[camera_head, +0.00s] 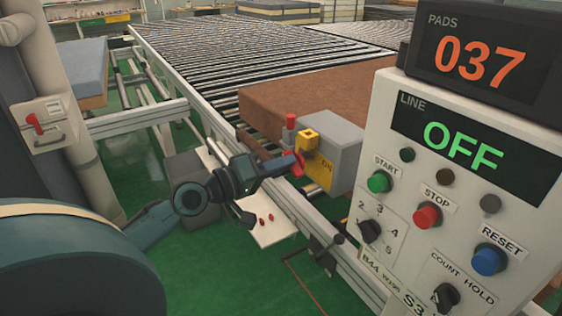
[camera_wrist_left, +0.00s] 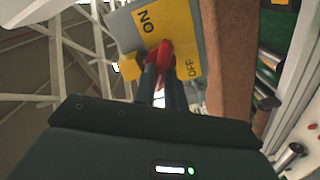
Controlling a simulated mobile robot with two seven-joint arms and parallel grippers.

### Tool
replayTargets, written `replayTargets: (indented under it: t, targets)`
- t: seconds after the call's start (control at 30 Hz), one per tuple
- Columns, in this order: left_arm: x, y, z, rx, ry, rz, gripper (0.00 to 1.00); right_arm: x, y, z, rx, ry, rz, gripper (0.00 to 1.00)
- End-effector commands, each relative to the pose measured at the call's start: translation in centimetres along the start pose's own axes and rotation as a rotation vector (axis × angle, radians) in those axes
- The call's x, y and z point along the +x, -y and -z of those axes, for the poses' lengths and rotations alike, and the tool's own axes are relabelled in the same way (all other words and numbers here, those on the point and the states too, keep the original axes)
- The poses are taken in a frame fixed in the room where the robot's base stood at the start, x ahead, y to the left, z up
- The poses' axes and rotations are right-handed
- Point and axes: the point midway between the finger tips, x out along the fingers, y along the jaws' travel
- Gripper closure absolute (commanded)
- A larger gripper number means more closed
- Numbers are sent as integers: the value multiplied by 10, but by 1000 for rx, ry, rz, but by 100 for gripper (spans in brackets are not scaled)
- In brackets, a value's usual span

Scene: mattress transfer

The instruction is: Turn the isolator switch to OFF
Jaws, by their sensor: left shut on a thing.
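The isolator switch is a grey box (camera_head: 345,140) with a yellow face plate (camera_head: 318,176) marked ON. In the left wrist view the yellow plate (camera_wrist_left: 187,30) shows ON at the top and OFF at the lower right. Its red handle (camera_head: 298,165) also shows in the left wrist view (camera_wrist_left: 165,52). My left gripper (camera_head: 290,164) is shut on the handle, with its fingers (camera_wrist_left: 160,82) on either side of it. The fingers hide the handle's lower end, so its exact angle is hard to tell. My right gripper is not in view.
A control panel (camera_head: 392,275) stands close at the right, with several buttons and a line display (camera_head: 460,140) reading OFF. A brown mattress (camera_head: 310,98) lies on the roller conveyor (camera_head: 230,50) behind the switch. Green floor (camera_head: 200,265) is clear below my left arm.

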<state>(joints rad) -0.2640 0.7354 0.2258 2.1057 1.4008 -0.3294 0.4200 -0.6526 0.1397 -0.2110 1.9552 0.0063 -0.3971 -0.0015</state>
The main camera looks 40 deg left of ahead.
Motion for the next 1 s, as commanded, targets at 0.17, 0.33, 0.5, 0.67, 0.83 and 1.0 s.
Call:
replayTargets:
  t: [0.17,0.33,0.5,0.67,0.83,1.0]
  targets:
    - [0,0,1,-168,-2,-1,100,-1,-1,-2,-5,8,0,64]
    - [0,2,0,-313,-3,-2,100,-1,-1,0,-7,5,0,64]
    - [0,2,1,-431,-3,-2,100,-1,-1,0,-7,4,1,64]
    - [0,3,0,-512,-2,-2,100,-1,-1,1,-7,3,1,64]
    - [0,3,0,-564,-2,-2,100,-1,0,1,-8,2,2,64]
    - [0,3,0,-586,-2,-1,100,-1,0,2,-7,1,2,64]
